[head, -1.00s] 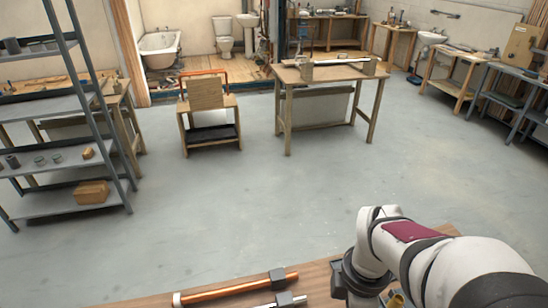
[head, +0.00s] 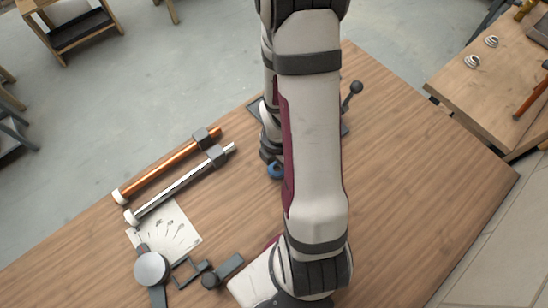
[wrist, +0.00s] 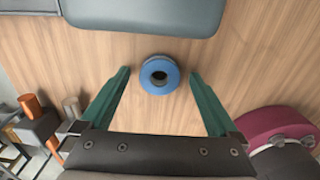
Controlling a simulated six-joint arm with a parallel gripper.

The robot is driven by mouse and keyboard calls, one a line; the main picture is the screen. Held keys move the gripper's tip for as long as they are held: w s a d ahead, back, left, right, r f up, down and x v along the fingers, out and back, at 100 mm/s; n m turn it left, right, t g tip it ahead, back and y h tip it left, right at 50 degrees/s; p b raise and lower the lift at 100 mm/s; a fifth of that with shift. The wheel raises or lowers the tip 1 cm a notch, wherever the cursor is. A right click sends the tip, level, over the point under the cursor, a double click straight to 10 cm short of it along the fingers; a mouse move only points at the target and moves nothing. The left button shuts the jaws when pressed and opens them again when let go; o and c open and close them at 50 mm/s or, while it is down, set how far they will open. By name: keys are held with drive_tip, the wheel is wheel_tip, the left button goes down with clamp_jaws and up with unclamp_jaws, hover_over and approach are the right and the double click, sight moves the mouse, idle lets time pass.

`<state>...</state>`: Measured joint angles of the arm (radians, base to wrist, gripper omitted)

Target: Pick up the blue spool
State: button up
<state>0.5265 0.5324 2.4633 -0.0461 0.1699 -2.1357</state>
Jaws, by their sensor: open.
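The blue spool (wrist: 160,75) stands on the wooden table with its round end and dark centre hole facing the wrist camera. In the head view only a bit of the blue spool (head: 276,171) shows beside my arm, which hides the rest. My gripper (wrist: 157,74) is open in the wrist view. Its two green fingers are on the left and right of the spool, with a gap on each side. The fingers are hidden behind my arm in the head view.
A copper pipe (head: 172,167) and a silver pipe (head: 180,184) lie left of the spool in grey holders. A printed sheet (head: 172,232) lies below them. A grey padded block (wrist: 145,14) is just beyond the spool. The table's right part is clear.

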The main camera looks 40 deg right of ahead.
drive_tip(key=c, duration=1.4)
